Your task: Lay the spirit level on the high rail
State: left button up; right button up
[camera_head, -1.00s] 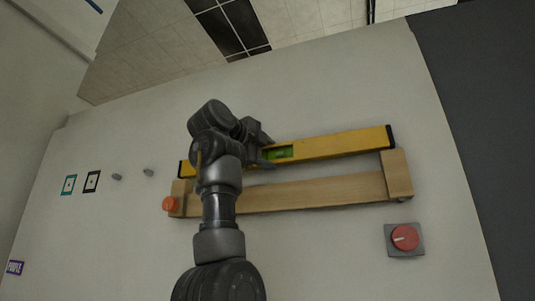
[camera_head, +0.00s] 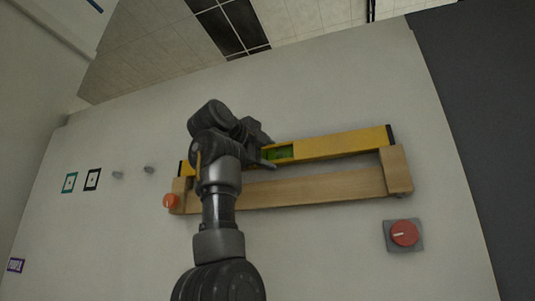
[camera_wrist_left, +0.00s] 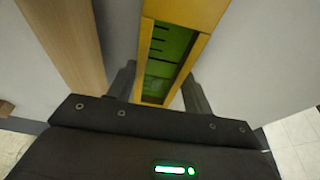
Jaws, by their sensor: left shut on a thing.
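The yellow spirit level (camera_head: 335,145) with black end caps and a green vial window lies along the upper side of the wooden rail (camera_head: 310,190) in the head view. Its right end is at the rail's right end block (camera_head: 395,170), and its left end is by the left block; I cannot tell whether it touches them. My left gripper (camera_head: 268,154) is shut on the level near the green window. In the left wrist view the level (camera_wrist_left: 208,14) runs between the fingers, with the wooden rail (camera_wrist_left: 65,40) to its left. My right gripper is not in view.
A red knob on a grey plate (camera_head: 404,234) sits below the rail's right end. An orange knob (camera_head: 170,201) is at the rail's left end. The wall above the level is clear.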

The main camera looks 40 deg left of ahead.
pick_arm(q)
jog(key=o, duration=1.1)
jog(key=shift+s, duration=0.1)
jog(key=shift+c, duration=0.2)
jog(key=shift+s+f+b, duration=0.2)
jog(key=shift+s+b, duration=0.25)
jog(key=shift+b, duration=0.05)
jog(key=s+b, duration=0.4)
jog(key=s, duration=0.6)
jog(key=shift+d+r, duration=0.2)
jog(key=shift+d, duration=0.15)
